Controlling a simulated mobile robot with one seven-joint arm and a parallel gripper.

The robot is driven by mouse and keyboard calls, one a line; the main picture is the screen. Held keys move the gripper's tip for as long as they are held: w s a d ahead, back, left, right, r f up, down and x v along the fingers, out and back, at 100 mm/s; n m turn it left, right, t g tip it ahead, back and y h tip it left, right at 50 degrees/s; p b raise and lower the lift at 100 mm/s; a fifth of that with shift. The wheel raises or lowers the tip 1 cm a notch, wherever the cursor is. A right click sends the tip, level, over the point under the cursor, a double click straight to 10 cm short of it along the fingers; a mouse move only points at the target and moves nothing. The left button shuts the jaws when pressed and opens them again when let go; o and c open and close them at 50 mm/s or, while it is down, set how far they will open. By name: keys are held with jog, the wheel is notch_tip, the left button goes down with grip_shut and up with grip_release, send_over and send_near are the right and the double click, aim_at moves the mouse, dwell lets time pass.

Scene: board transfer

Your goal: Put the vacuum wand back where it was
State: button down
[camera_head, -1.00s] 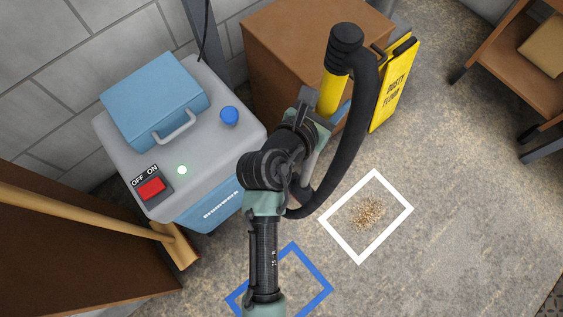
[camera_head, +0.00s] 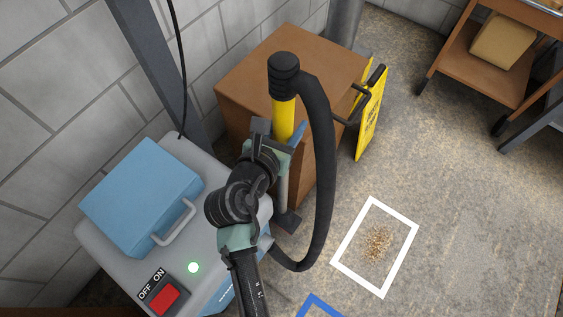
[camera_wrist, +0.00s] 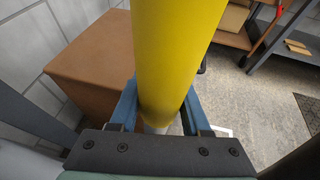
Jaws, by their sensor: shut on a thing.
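The vacuum wand (camera_head: 283,118) has a yellow tube, a black ribbed top and a black hose (camera_head: 325,170) curving down to the right. My gripper (camera_head: 288,143) is shut on the yellow tube and holds the wand about upright. In the wrist view the yellow tube (camera_wrist: 172,50) fills the middle between the blue fingers of my gripper (camera_wrist: 158,110). The wand's lower end shows as a dark foot (camera_head: 287,222) in front of the brown box; I cannot tell whether it touches the floor. The grey and blue vacuum machine (camera_head: 110,245) stands at the left with a green light lit.
A brown box (camera_head: 285,65) stands right behind the wand. A yellow sign (camera_head: 370,115) leans beside it. A white frame (camera_head: 345,262) on the floor surrounds scattered debris (camera_head: 377,243). A blue frame (camera_head: 318,306) is partly in view. A wooden cart (camera_head: 480,65) stands at upper right.

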notch_tip(320, 180, down, 8)
jog(key=b, duration=0.3)
jog(key=shift+r+b, duration=0.25)
jog(key=shift+b, duration=0.15)
jog(key=shift+f, duration=0.15)
jog(key=shift+c, duration=1.8)
grip_release()
jog(key=shift+f, duration=0.1)
jog(key=p+v, duration=0.4)
jog(key=v, duration=0.8)
